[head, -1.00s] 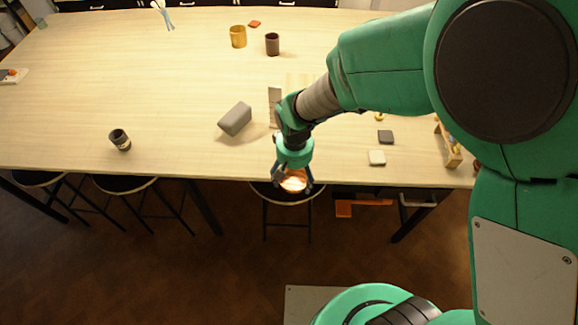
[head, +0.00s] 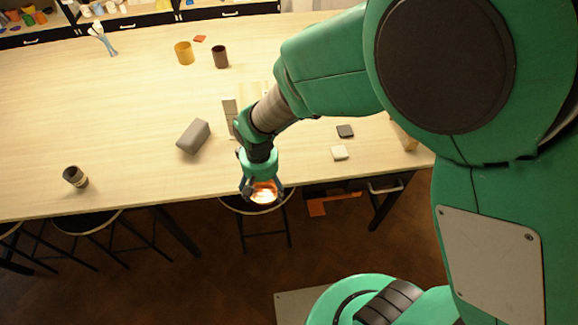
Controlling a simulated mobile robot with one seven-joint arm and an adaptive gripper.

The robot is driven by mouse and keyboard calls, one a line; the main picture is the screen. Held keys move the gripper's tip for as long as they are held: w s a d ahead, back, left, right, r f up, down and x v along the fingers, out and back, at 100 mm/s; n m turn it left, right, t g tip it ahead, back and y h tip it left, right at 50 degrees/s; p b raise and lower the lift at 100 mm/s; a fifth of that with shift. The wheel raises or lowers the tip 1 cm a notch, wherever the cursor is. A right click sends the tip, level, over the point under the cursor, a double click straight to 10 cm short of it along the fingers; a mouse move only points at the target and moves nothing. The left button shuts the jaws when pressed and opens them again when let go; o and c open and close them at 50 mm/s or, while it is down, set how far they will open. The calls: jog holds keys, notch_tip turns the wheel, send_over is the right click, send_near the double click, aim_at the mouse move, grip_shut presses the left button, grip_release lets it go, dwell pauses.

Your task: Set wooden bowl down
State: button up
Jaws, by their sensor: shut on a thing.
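My gripper (head: 262,189) points downward at the table's front edge in the head view. Its fingers are closed around a small, brightly lit, orange-brown thing (head: 264,196), which fits the wooden bowl. The glare and the fingers hide most of its shape. It shows over the stool in front of the table, outside the tabletop's outline. I cannot tell its height.
The pale wooden table (head: 130,120) has wide clear areas at left. A grey block (head: 194,137) lies left of my arm. Stools (head: 86,222) line the front.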

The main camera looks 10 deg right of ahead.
jog(key=shift+w+d, duration=0.1)
jog(key=shift+d, duration=0.05)
